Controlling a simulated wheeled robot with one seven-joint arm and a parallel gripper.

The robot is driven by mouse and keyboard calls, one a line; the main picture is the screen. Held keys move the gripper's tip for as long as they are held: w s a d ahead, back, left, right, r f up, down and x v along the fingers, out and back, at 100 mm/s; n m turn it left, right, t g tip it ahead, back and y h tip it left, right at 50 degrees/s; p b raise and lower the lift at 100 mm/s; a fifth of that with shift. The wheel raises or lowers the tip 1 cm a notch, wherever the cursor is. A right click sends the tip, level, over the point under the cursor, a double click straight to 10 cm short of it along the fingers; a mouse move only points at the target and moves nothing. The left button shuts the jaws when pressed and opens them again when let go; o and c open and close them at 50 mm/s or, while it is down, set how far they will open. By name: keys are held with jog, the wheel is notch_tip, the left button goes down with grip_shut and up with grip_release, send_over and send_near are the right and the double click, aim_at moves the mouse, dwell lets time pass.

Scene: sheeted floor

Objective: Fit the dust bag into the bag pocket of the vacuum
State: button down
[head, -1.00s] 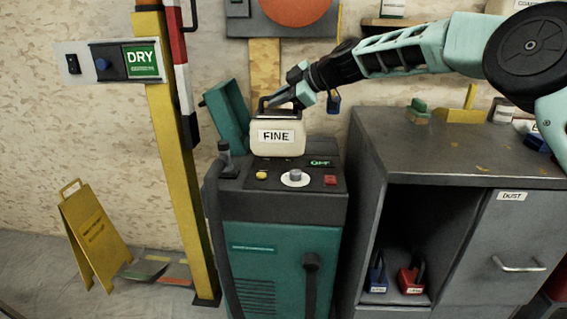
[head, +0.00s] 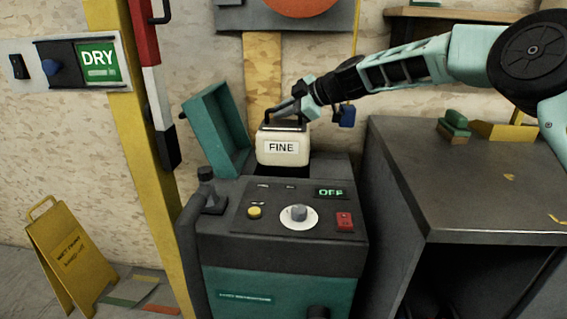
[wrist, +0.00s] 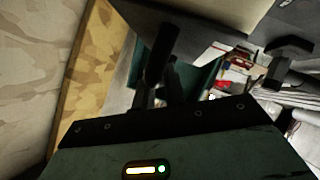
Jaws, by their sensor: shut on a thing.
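The dust bag (head: 281,149) is a cream block labelled FINE with a dark handle on top. My gripper (head: 284,113) is shut on that handle, and it shows dark and close in the wrist view (wrist: 160,88). The bag is upright over the rear top of the vacuum (head: 280,250), a teal and dark grey machine whose display reads OFF. Its teal lid (head: 217,130) stands open to the left of the bag. A dark opening shows just under the bag; I cannot tell whether the bag's bottom is inside the pocket.
A yellow post (head: 137,150) and a striped red-white bar stand left of the vacuum. A grey cabinet (head: 460,190) stands close on the right. A yellow floor sign (head: 68,255) is at the lower left. A blue padlock (head: 346,115) hangs behind my arm.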

aim_at(284, 152)
notch_tip(284, 152, down, 12)
jog(key=shift+f+b, duration=0.25)
jog(key=shift+b, duration=0.3)
jog(key=c, duration=1.5)
grip_release()
jog(key=shift+o, duration=0.2)
